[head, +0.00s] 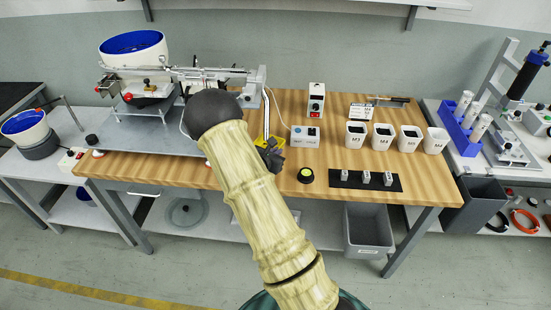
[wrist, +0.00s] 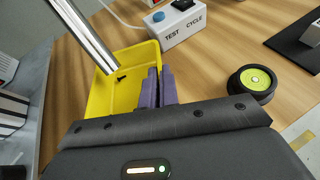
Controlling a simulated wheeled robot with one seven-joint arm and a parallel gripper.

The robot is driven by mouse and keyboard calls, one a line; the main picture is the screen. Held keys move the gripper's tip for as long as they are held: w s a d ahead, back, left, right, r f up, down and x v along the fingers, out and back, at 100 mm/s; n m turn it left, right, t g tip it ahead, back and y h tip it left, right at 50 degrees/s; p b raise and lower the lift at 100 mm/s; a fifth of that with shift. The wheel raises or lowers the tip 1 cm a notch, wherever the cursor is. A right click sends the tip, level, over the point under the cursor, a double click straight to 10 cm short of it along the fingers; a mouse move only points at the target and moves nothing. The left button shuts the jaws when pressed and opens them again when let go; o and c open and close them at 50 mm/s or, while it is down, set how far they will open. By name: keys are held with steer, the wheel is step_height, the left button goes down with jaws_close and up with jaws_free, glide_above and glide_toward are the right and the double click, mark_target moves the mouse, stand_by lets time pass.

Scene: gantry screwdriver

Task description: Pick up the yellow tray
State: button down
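The yellow tray (wrist: 124,62) is a shallow open box on the wooden table, with a small dark screw (wrist: 121,77) in it. In the head view only a bit of the tray (head: 260,141) shows beside my dark gripper (head: 271,158); my arm hides part of the area. In the wrist view the two purple fingers of my gripper (wrist: 159,87) are close together at the tray's right wall, one inside and one outside. They appear shut on that wall. The tray looks to be resting on the table.
A metal tube (wrist: 82,36) slants over the tray's left side. A test-cycle box (wrist: 178,22) stands close behind it. White bins (head: 382,136) and a black mat (head: 345,182) lie further right.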

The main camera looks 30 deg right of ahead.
steer(key=s+a+b, duration=0.1)
steer(key=s+a, duration=0.9)
steer(key=a, duration=0.4)
steer(key=shift+a+f, duration=0.15)
steer(key=shift+a, duration=0.15)
steer(key=shift+s, duration=0.1)
steer(key=s+a+r+n+t+y+p, duration=0.1)
steer(key=a+r+n+t+y+p, duration=0.1)
steer(key=r+p, duration=0.8)
steer(key=s+a+r+n+t+y+p, duration=0.1)
steer(key=r+p, duration=1)
steer(key=p, duration=1.1)
steer(key=a+n+t+y, duration=0.1)
steer(key=a+n, duration=0.1)
steer(key=shift+s+a+y, duration=0.25)
steer(key=shift+a+y, duration=0.05)
steer(key=shift+a, duration=0.1)
